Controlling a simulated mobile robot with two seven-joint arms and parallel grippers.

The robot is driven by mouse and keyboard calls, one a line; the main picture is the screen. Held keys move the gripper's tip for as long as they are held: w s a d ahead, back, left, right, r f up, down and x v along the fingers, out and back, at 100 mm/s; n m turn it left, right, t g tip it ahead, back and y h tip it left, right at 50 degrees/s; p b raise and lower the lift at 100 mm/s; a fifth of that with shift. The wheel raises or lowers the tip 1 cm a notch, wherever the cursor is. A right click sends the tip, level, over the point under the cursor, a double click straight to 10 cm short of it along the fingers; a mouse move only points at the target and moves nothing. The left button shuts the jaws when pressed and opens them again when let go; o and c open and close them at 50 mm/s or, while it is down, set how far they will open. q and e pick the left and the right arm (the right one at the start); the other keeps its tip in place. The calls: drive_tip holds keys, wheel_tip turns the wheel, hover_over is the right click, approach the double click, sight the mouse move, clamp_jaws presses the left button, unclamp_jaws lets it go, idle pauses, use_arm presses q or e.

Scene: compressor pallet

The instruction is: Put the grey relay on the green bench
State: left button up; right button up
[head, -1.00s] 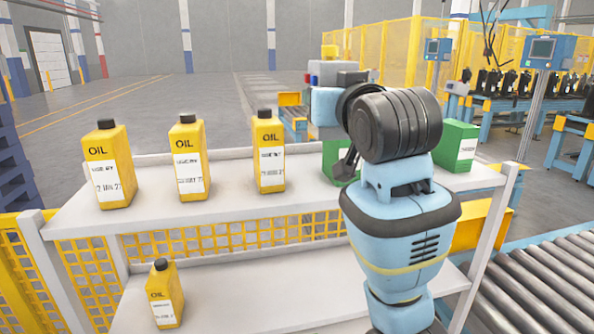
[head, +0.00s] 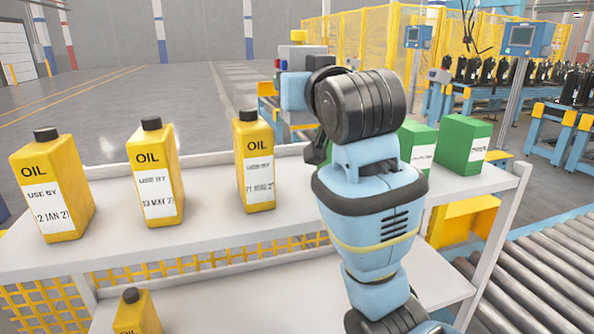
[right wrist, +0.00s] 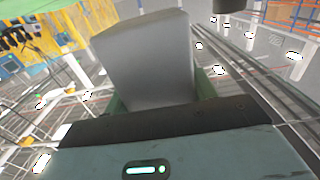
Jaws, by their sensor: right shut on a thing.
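The grey relay (right wrist: 150,60) shows as a plain grey block in the right wrist view. My right gripper (right wrist: 160,92) is shut on it, with green finger parts showing at its sides. In the head view my right arm stands in front of the shelf, and its black joint hides much of the hand; I cannot make out the relay clearly there. I cannot identify a green bench in the head view. A green surface (right wrist: 40,5) crosses the top left corner of the right wrist view; I cannot tell what it is. My left gripper is not in view.
Yellow oil bottles (head: 158,180) stand on the white shelf (head: 100,240), left of my arm. Green boxes (head: 464,145) stand at its right end. A roller conveyor (head: 550,270) runs at the right. Open floor (head: 120,100) lies behind the shelf.

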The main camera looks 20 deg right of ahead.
wheel_tip(320, 180, down, 15)
drive_tip(key=shift+w+r, duration=0.1)
drive_tip(key=shift+r, duration=0.05)
idle(0.4)
drive_tip(key=o, duration=0.9)
drive_tip(key=shift+f, duration=0.2)
drive_tip(key=shift+o, duration=0.2)
drive_tip(key=shift+r, duration=0.15)
drive_tip(key=shift+w, duration=0.1)
